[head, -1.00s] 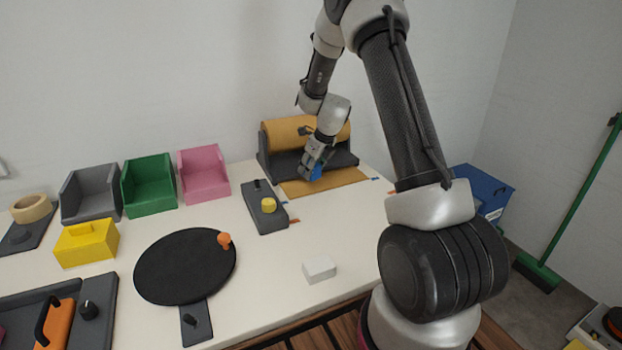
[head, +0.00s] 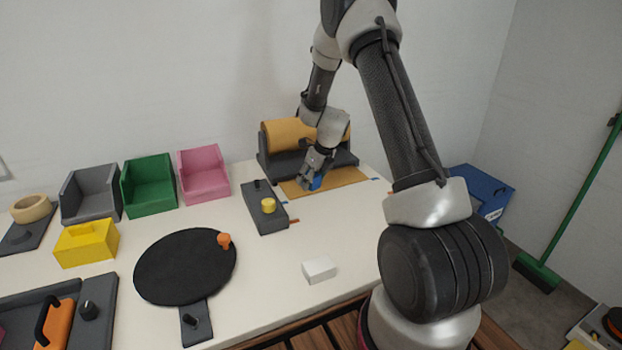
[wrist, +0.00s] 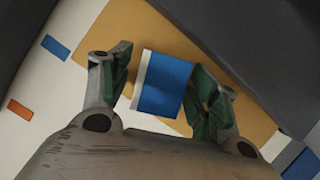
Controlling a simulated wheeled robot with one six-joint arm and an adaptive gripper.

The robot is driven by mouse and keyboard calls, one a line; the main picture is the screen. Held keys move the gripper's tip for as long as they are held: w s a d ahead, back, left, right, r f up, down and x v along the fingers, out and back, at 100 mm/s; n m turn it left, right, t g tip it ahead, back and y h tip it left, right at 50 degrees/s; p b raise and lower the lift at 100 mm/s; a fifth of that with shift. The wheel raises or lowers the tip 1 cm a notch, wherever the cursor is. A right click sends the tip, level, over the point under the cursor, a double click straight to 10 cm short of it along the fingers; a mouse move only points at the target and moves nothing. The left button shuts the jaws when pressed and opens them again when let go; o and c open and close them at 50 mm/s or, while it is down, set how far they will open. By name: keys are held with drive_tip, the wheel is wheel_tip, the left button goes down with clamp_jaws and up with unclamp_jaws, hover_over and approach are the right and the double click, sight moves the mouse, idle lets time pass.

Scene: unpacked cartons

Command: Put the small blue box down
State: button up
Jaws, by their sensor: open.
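The small blue box (head: 317,182) is at the brown paper sheet (head: 345,178) in front of the paper roll. In the wrist view the blue box (wrist: 164,84), with a white edge on its left, lies between the two fingers of my gripper (wrist: 155,85). My gripper is open. A gap shows between the left finger and the box; the right finger is close to it, and I cannot tell if they touch. My gripper (head: 311,183) partly hides the box in the head view.
The paper roll (head: 290,134) on its dark stand is just behind. A dark control panel (head: 263,222) with a yellow button (head: 268,205) lies to the left. A white box (head: 319,269) lies nearer the front edge. The table between them is clear.

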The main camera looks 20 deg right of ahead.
drive_tip(key=shift+r, duration=0.1)
drive_tip(key=s+a+r+n, duration=0.1)
drive_tip(key=s+r+n, duration=0.6)
drive_tip(key=r, duration=0.5)
drive_tip(key=s+a+r+n, duration=0.1)
drive_tip(key=s+r+n, duration=0.4)
drive_tip(key=s+r, duration=0.55)
drive_tip(key=s+r+n+h, duration=0.1)
drive_tip(key=s+r+n, duration=0.2)
drive_tip(key=s+n, duration=0.6)
drive_tip(key=s+r+n, duration=0.4)
drive_tip(key=s+n, duration=0.6)
drive_tip(key=s, duration=0.4)
drive_tip(key=shift+a+n+h, duration=0.3)
drive_tip(key=shift+h, duration=0.1)
